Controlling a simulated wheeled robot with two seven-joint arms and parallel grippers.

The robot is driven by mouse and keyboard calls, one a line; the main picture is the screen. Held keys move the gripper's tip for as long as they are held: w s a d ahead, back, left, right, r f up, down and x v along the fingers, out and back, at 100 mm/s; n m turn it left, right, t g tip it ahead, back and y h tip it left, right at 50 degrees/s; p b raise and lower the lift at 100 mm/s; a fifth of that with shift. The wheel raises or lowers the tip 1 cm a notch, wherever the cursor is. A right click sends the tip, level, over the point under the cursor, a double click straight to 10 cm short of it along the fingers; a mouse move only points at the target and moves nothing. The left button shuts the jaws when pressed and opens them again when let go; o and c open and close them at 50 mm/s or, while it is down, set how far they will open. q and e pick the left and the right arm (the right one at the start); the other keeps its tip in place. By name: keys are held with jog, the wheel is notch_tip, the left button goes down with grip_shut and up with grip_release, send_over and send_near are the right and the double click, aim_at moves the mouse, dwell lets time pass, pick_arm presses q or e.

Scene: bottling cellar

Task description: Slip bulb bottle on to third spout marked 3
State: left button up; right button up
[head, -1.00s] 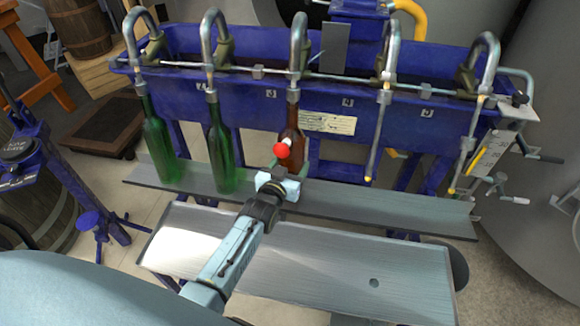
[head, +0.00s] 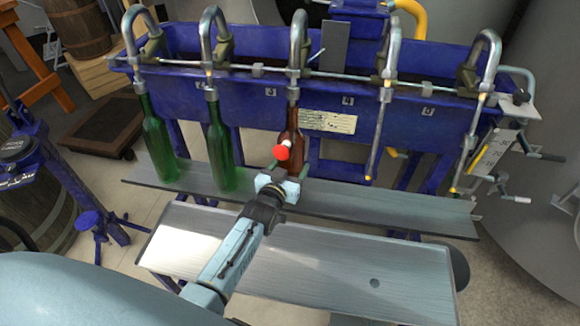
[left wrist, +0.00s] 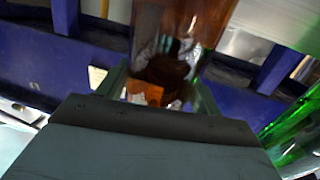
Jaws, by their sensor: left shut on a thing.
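The brown bottle (head: 293,140) hangs upright at the middle spout (head: 299,52), third from either end. Its neck top meets the spout's lower end; I cannot tell how far the tube is inside. My left gripper (head: 290,172) is shut on the bottle's lower part. A red-tipped knob in front hides some of its body. In the left wrist view the brown glass (left wrist: 180,25) lies between the fingers (left wrist: 160,88). My right gripper is not in view.
Two green bottles (head: 160,145) (head: 221,150) hang at the two left spouts. The two right spouts (head: 390,60) (head: 486,60) are empty. A grey shelf (head: 400,205) runs below, with a metal tray (head: 330,265) in front. A paper label (head: 328,122) is on the blue trough.

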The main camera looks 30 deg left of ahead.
pick_arm(q)
jog(key=shift+f+b, duration=0.3)
jog(key=shift+f, duration=0.1)
jog(key=o, duration=1.3)
jog(key=shift+o, duration=0.4)
jog(key=shift+s+f, duration=0.1)
jog(key=shift+f, duration=0.1)
